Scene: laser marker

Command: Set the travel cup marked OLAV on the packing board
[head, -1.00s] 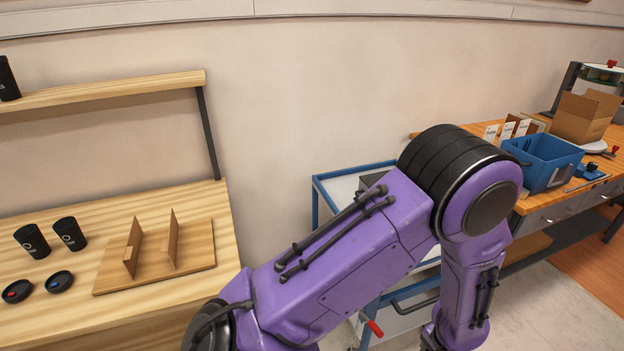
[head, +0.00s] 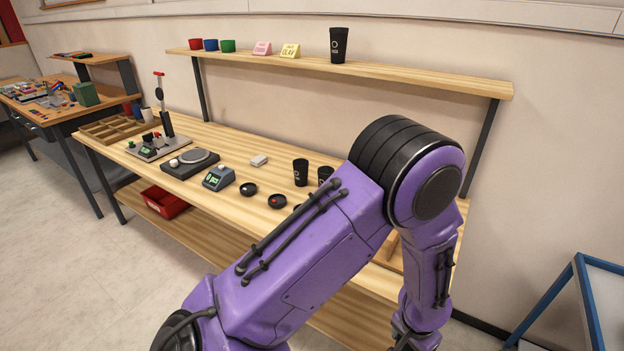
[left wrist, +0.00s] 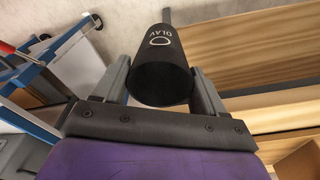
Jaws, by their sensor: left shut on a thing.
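In the left wrist view, a black travel cup (left wrist: 160,45) with a white ring and OLAV lettering sits between the fingers of my left gripper (left wrist: 160,82). The gripper is shut on it, and the lettering appears upside down. In the head view my purple left arm crosses the front of the bench; its fingertips and the held cup are out of that view below. The packing board (head: 389,250) shows only as a small piece at the bench's right end, mostly hidden behind the arm. My right gripper is not in view.
Two black cups (head: 300,172) and lids (head: 277,201) stand on the bench (head: 230,140), partly behind my arm. The shelf (head: 420,80) holds a black cup (head: 338,45), coloured cups and a yellow OLAV card (head: 290,51). A blue-framed cart (head: 575,290) stands at right.

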